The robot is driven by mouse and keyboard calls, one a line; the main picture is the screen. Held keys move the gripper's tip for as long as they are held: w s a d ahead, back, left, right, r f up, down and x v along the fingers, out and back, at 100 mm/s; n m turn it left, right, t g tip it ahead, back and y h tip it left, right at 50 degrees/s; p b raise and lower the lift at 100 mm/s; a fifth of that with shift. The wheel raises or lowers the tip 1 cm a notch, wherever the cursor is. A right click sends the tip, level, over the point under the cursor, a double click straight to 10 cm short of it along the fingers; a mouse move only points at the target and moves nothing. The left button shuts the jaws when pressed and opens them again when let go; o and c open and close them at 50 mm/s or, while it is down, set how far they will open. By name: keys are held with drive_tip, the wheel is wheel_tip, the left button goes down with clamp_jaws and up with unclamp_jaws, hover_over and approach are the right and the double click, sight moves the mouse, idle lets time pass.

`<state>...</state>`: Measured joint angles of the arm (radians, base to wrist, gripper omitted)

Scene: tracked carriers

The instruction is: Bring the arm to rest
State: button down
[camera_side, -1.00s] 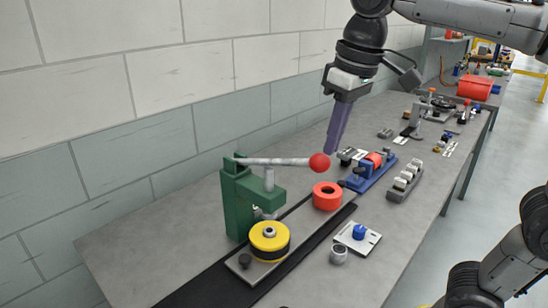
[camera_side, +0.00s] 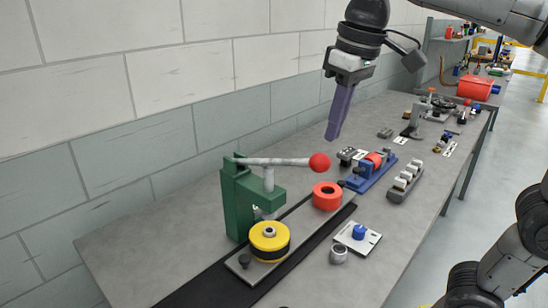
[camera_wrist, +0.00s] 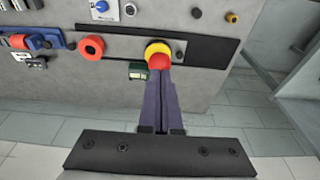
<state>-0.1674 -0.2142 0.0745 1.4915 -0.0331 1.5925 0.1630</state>
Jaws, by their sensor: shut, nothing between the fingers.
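My gripper (camera_side: 332,136) is shut and empty, its purple fingers together and pointing down. In the side view it hangs in the air above the bench, behind and above the red ball (camera_side: 319,162) on the lever of the green press (camera_side: 238,203). In the wrist view my gripper (camera_wrist: 163,72) points toward the red ball (camera_wrist: 159,62), which overlaps the yellow disc (camera_wrist: 153,48). The yellow disc (camera_side: 264,238) sits on a plate under the press. The fingers show a gap to the ball in the side view.
A plate with a blue knob (camera_side: 359,232), a small grey cylinder (camera_side: 338,254) and a blue fixture (camera_side: 371,175) are on the bench. The wall (camera_side: 150,120) is close behind. The air above the bench is clear.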

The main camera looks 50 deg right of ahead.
drive_tip(key=shift+d, duration=0.1)
drive_tip(key=s+d+f+t, duration=0.1)
drive_tip(key=s+d+f, duration=0.25)
drive_tip(key=s, duration=0.45)
drive_tip(key=s+f+t, duration=0.2)
drive_tip(key=s+f, duration=0.1)
drive_tip(key=f, duration=1)
drive_tip(key=shift+s+d+f, duration=0.15)
drive_tip(key=shift+s+f, duration=0.15)
drive_tip(key=shift+s, duration=0.05)
